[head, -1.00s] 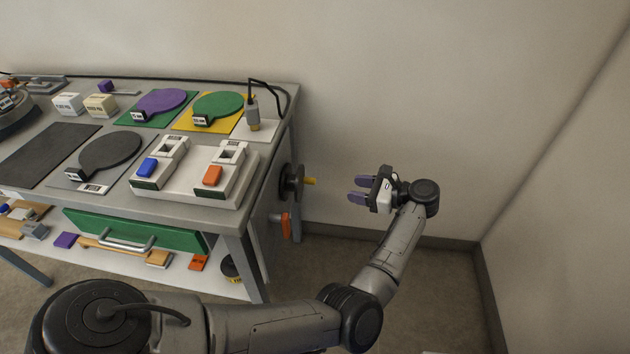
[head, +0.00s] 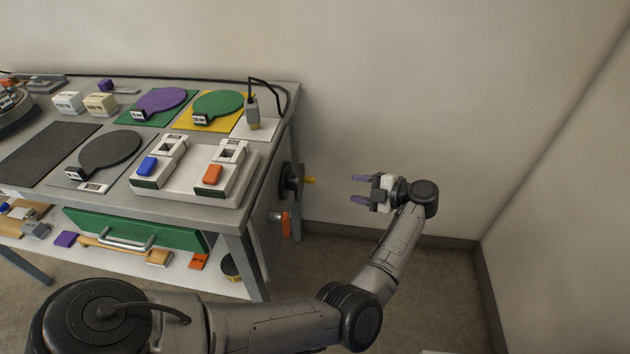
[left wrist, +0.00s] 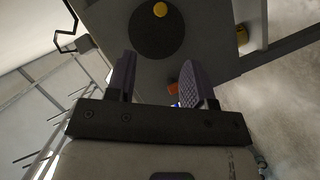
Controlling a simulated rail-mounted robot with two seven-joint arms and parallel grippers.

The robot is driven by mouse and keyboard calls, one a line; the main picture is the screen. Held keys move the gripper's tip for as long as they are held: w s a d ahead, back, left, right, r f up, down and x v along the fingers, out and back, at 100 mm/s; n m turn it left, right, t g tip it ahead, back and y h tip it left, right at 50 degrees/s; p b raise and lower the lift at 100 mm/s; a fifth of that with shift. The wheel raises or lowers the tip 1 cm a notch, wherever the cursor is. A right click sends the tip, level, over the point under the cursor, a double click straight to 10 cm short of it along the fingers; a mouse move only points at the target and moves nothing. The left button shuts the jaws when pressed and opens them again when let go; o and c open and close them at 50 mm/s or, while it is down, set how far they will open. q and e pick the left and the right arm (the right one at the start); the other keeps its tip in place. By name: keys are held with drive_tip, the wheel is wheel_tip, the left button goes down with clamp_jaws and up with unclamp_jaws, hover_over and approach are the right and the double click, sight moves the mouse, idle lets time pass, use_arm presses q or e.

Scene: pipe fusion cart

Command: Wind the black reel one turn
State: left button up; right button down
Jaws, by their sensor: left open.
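The black reel (head: 287,181) is mounted on the right end of the cart. A yellow handle (head: 309,180) sticks out from it to the right. In the left wrist view the reel (left wrist: 155,35) is a dark disc, with the yellow handle (left wrist: 160,10) near its upper edge. My left gripper (head: 360,188) is open and empty, to the right of the reel and apart from it, its purple fingers pointing left at the cart. In the left wrist view its fingers (left wrist: 160,75) are spread, with the reel beyond them. My right gripper is not in view.
An orange-red handle (head: 286,223) sits on the cart end below the reel. The cart top (head: 215,207) carries switch boxes, discs on mats and a corded plug (head: 253,112). A wall stands behind; the floor right of the cart is clear.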

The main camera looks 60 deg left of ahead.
sight(299, 183)
use_arm(q)
drive_tip(key=shift+m, duration=0.4)
drive_tip(key=x, duration=1.4)
drive_tip(key=shift+r, duration=0.1)
drive_tip(key=shift+d, duration=0.1)
drive_tip(key=c, duration=0.9)
